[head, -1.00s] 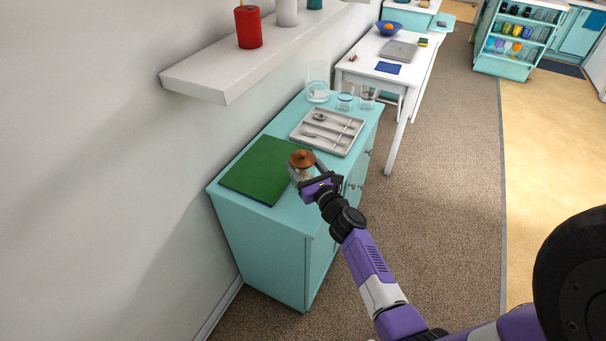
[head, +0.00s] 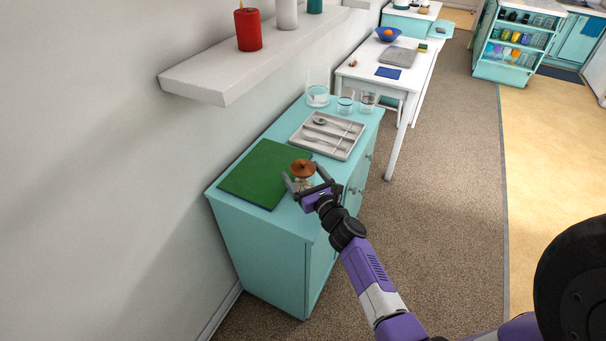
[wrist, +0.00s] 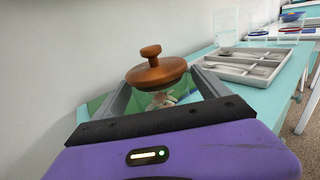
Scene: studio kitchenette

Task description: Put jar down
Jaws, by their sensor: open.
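The jar (head: 302,171) has a brown wooden lid with a knob and a clear body with something pale inside. It stands upright on the teal cabinet top (head: 273,223), at the right edge of the green board (head: 262,170). My gripper (head: 302,184) is open, with one finger on each side of the jar. In the wrist view the jar's lid (wrist: 156,73) shows above and between the spread fingers (wrist: 160,97). The lower part of the jar is partly hidden by my gripper, so I cannot tell whether its base overlaps the board.
A grey cutlery tray (head: 327,135) lies behind the jar, with several glass containers (head: 345,104) beyond it. A white shelf (head: 262,62) with candles overhangs at the left. A white table (head: 411,73) stands farther back. Carpet is free at the right.

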